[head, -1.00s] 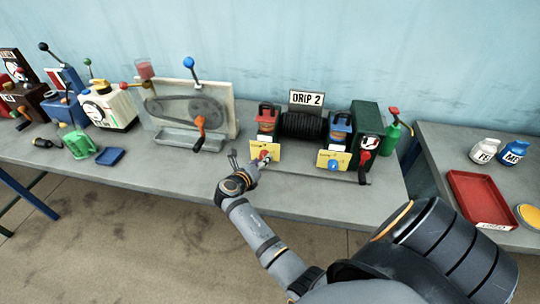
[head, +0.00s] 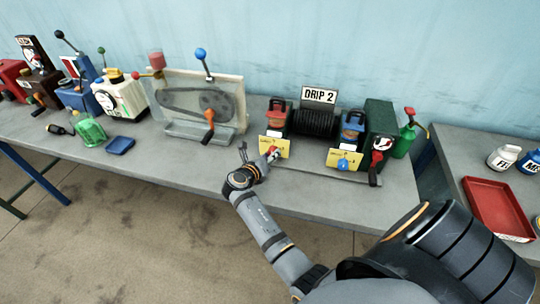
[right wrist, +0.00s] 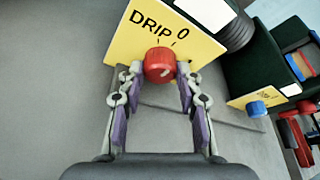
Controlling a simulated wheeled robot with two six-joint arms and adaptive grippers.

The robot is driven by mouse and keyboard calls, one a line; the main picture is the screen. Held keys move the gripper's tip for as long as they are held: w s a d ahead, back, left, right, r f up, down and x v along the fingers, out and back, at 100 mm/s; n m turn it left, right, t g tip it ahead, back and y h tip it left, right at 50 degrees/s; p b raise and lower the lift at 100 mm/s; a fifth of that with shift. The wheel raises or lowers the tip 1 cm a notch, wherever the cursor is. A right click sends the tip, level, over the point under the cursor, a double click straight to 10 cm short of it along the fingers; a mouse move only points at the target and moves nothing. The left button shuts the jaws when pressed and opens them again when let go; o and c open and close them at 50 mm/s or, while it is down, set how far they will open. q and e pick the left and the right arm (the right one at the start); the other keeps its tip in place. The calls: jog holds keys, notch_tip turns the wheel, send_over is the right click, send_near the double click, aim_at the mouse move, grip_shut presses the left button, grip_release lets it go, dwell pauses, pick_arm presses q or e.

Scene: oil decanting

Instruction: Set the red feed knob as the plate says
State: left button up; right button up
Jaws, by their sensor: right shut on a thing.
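The red feed knob (right wrist: 160,64) sits on a yellow plate (right wrist: 133,31) marked DRIP and 0 in the right wrist view. In the head view the red knob (head: 273,152) is partly hidden by my right gripper (head: 263,157). My right gripper (right wrist: 159,79) is shut on the red knob, with one finger on each side of it. A pale mark shows on the knob's lower right; the exact setting is hard to tell. The sign plate (head: 319,95) behind the machine reads DRIP 2. My left gripper is not in view.
A blue knob (head: 343,163) on a second yellow plate is to the right, beside a dark green box (head: 380,127) with a red-handled crank. A belt machine (head: 205,103) stands to the left. The bench front is mostly clear.

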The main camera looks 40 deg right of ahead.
jog(key=shift+s+d+r+m+t+y+p, duration=0.2)
jog(key=shift+m+p, duration=0.3)
jog(key=shift+p, duration=0.65)
jog(key=shift+w+a+r+m+t+y+p, duration=0.1)
jog(key=shift+m+t+y+p, duration=0.3)
jog(key=shift+p, duration=0.75)
jog(key=shift+f+m+y+p, duration=0.15)
jog(key=shift+m+y+p, duration=0.15)
jog(key=shift+m+p, duration=0.55)
jog(key=shift+f+m+t+p, duration=0.1)
jog(key=shift+m+t+p, duration=0.4)
jog(key=shift+m, duration=0.05)
jog(key=shift+y, duration=0.3)
jog(key=o, duration=0.9)
jog(key=shift+d+f, duration=0.1)
jog(key=shift+r, duration=0.35)
notch_tip(320, 180, up, 9)
jog(key=shift+r, duration=0.15)
